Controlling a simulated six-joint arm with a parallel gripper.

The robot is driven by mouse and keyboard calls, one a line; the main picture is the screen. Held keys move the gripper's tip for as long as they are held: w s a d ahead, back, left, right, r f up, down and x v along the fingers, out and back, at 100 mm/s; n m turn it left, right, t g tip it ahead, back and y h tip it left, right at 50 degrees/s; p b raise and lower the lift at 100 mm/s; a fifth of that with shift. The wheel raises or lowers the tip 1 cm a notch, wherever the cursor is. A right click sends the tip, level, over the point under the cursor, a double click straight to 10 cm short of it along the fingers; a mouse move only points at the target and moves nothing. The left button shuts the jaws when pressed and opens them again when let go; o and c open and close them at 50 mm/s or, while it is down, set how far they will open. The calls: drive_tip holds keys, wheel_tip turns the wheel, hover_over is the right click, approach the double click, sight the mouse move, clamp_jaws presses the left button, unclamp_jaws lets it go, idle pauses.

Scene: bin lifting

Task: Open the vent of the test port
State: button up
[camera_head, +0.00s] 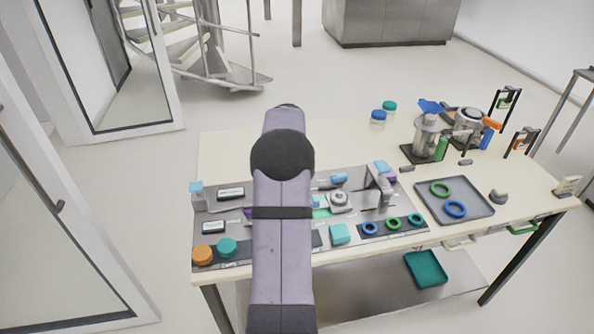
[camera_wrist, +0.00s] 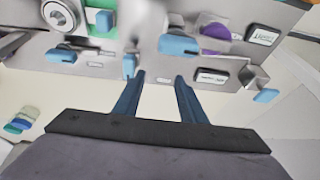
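A grey board (camera_head: 378,180) on the table carries the test fixtures; its surface also shows at the top of the wrist view (camera_wrist: 150,25). I cannot tell which part is the test port's vent. In the wrist view, a small upright blue lever (camera_wrist: 128,65) is just left of my left fingertip. A wider blue handle (camera_wrist: 178,44) is above the fingertips, with a purple knob (camera_wrist: 216,38) to its right. My gripper (camera_wrist: 160,77) is open, with nothing between its dark blue fingers. In the head view my arm hides the gripper and the middle of the board.
A blue-tipped bracket (camera_wrist: 266,95) is at right. A grey tray (camera_head: 475,212) with rings is right of the board. The table's back left is clear.

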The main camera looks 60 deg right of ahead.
drive_tip(key=s+d+f, duration=0.1)
drive_tip(key=s+d, duration=0.2)
drive_tip(key=d, duration=0.3)
drive_tip(key=shift+h, duration=0.4)
drive_tip(key=shift+a+p+x, duration=0.2)
drive_tip(key=shift+p+x, duration=1.6)
drive_tip(key=shift+x, duration=1.75)
clamp_jaws()
